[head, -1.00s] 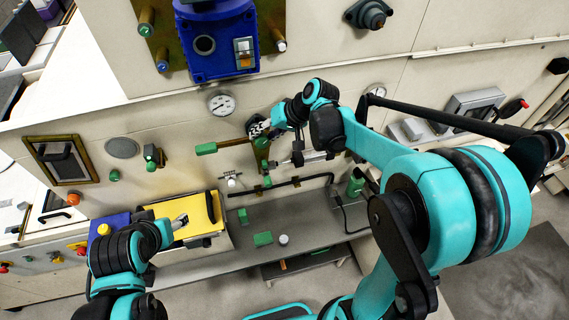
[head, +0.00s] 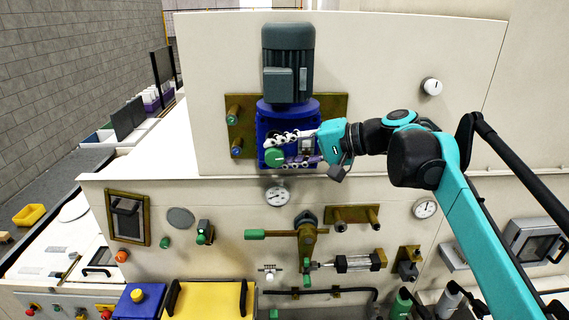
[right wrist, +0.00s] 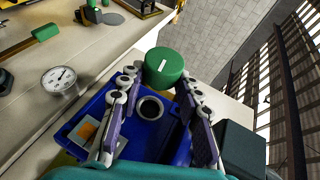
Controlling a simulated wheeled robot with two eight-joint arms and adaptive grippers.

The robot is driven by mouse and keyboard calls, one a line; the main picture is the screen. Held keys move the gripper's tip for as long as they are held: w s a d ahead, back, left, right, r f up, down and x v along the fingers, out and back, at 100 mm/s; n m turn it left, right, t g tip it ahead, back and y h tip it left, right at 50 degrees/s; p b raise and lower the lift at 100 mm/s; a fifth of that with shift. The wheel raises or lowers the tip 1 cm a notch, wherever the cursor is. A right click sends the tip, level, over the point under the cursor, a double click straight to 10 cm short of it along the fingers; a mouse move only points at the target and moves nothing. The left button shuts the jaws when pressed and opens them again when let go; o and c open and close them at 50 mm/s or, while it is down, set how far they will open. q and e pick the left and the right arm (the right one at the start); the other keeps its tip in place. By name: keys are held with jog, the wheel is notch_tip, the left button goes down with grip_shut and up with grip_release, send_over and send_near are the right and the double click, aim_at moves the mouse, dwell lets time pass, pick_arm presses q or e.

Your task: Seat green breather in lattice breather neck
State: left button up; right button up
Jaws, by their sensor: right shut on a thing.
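The green breather (head: 274,157), a short round cap, is at the fingertips of my right gripper (head: 276,149), which is shut on it. In the right wrist view the breather (right wrist: 164,67) shows a small white mark and sits between the fingertips (right wrist: 160,75). The blue housing (head: 268,119) is behind the gripper. In the head view the neck is hidden by the gripper and breather. My left gripper is out of view.
A grey motor (head: 288,65) stands on top of the blue housing. A brass plate (head: 335,103) with pegs is behind it. Below are a gauge (head: 277,196), a green-handled valve (head: 306,236) and a yellow box (head: 208,300).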

jog(key=shift+w, duration=0.15)
jog(key=shift+w+p, duration=0.85)
jog(key=shift+w, duration=1.7)
jog(key=o, duration=0.4)
grip_shut()
